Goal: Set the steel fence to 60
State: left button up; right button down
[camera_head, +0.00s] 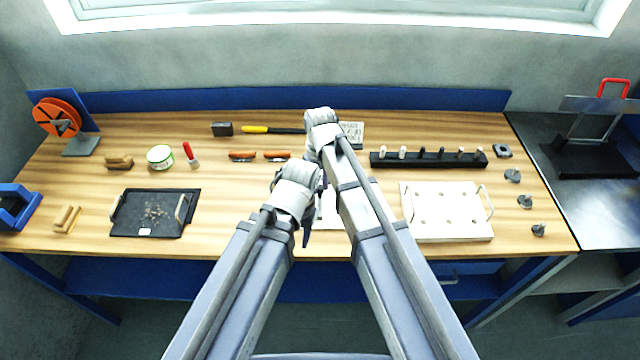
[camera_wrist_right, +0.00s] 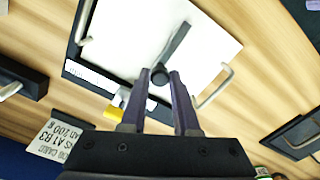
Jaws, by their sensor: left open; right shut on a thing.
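A white board (camera_wrist_right: 150,35) with pale handles lies on a dark base; in the head view a strip of it (camera_head: 330,212) shows between my arms. A white scale strip (camera_wrist_right: 92,76) runs along its edge, its marks too small to read. A small silver piece with a yellow part (camera_wrist_right: 113,113) sits by the strip; I cannot tell whether it belongs to the steel fence. My right gripper (camera_wrist_right: 160,76) is shut on the rounded end of a dark bar (camera_wrist_right: 177,42) over the board. My left gripper (camera_head: 308,232) is open near the board's left side, partly hidden by its wrist.
A printed card (camera_head: 352,132) and a black rack with pegs (camera_head: 428,160) lie behind and right. A second pale board (camera_head: 445,212) is at right, a dark tray (camera_head: 150,213) at left. Orange-handled tools (camera_head: 242,155) lie behind my left wrist.

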jog(key=d, duration=0.6)
jog(key=shift+d, duration=0.25)
jog(key=c, duration=0.6)
grip_release()
jog(key=shift+c, duration=0.2)
pick_arm(q)
jog(key=shift+r, duration=0.1)
pick_arm(e)
jog(key=shift+r, duration=0.1)
pick_arm(q)
notch_tip(320, 180, up, 8)
jog(key=p, duration=0.7)
jog(key=shift+p, duration=0.4)
pick_arm(e)
notch_tip(320, 180, up, 8)
jog(key=shift+f, duration=0.2)
